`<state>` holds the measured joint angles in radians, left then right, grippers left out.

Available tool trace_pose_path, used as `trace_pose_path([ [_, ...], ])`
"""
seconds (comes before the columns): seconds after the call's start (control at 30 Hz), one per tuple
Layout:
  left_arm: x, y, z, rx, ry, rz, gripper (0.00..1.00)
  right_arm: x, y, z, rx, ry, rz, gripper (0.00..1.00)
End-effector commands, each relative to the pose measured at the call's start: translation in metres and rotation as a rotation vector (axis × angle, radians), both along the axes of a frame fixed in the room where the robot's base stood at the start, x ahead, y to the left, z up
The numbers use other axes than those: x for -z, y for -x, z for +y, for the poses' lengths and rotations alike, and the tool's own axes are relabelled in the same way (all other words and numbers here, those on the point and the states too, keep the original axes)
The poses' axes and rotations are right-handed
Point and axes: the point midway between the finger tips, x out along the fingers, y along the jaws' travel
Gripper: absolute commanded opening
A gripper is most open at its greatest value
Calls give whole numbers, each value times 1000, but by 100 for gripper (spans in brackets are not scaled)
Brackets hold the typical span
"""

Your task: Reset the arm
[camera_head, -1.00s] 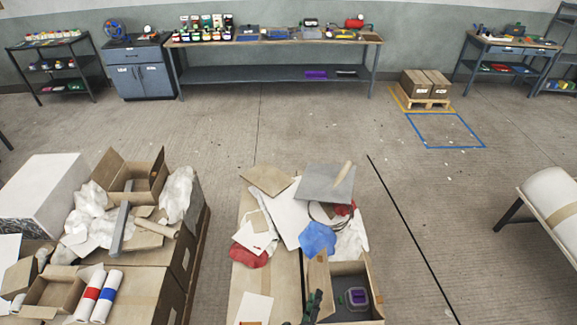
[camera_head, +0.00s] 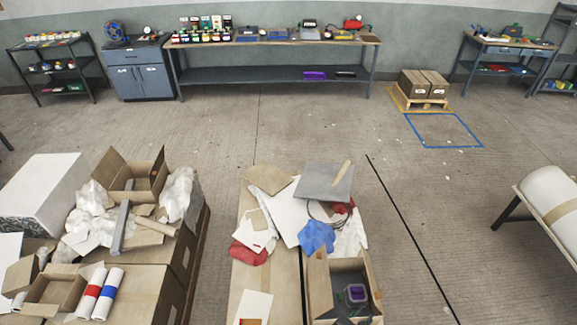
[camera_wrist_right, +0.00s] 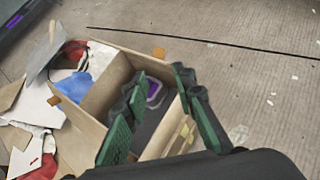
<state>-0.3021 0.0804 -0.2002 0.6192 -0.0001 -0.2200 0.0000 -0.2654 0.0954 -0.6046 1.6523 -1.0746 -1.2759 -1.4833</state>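My right gripper (camera_wrist_right: 159,82) shows in the right wrist view with its two dark green fingers spread apart and nothing between them. Beyond and between the fingers is an open cardboard box (camera_wrist_right: 107,82). A grey and purple item (camera_wrist_right: 154,93) lies inside it. In the head view the same box (camera_head: 319,283) stands at the bottom centre with the purple item (camera_head: 356,294) inside. My left gripper is in neither view.
A cluttered pallet of boxes (camera_head: 128,285) stands at the left.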

Motion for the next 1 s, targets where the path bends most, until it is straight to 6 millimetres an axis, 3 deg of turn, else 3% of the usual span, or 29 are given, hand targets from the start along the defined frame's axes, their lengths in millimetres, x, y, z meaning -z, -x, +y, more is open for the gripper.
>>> trace_pose_path([
  [0.1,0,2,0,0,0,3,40,1,37,-46,369,-345,-138,25],
  [0.2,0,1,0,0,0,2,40,-2,69,-72,705,-629,-272,25],
  [0.3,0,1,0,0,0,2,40,-9,94,-84,990,-853,-385,25],
  [0.6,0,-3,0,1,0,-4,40,-37,131,-91,1485,-1206,-568,25],
  [0.97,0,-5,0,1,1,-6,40,-71,154,-85,1824,-1424,-668,25],
  [1.0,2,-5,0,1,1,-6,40,-65,153,-84,1842,-1429,-668,25],
])
